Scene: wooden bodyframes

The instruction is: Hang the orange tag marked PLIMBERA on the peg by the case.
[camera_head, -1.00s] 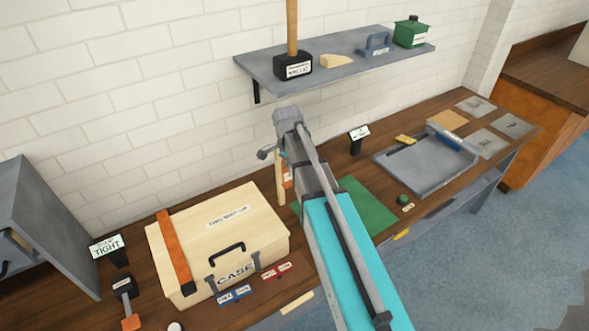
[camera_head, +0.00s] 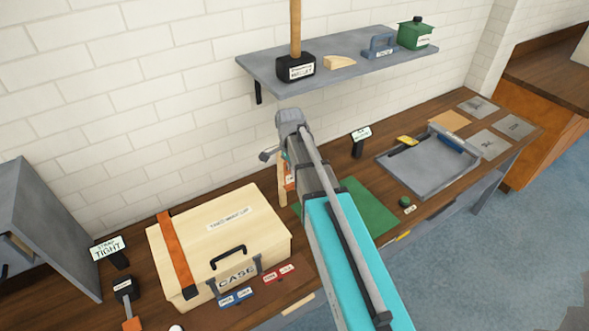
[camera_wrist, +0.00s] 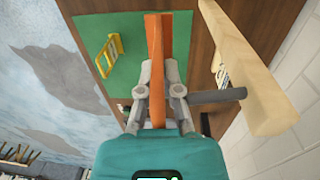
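My gripper (camera_wrist: 156,66) is shut on the orange tag (camera_wrist: 155,40), seen edge-on in the wrist view, so its lettering is hidden. The tag shows as a small orange patch beside my arm in the head view (camera_head: 289,182). A pale wooden post (camera_wrist: 244,65) stands just right of the gripper in the wrist view, and right of the case (camera_head: 180,245) in the head view (camera_head: 282,188). A dark grey rod (camera_wrist: 218,96), seemingly the peg, lies between the right finger and the post. I cannot tell whether the tag touches it.
A green mat (camera_head: 368,207) lies right of the post; a yellow object (camera_wrist: 108,55) sits on it. A grey tray (camera_head: 425,178) is farther right. The shelf (camera_head: 345,72) with a mallet (camera_head: 296,68) hangs above. A small sign (camera_head: 361,134) stands behind the mat.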

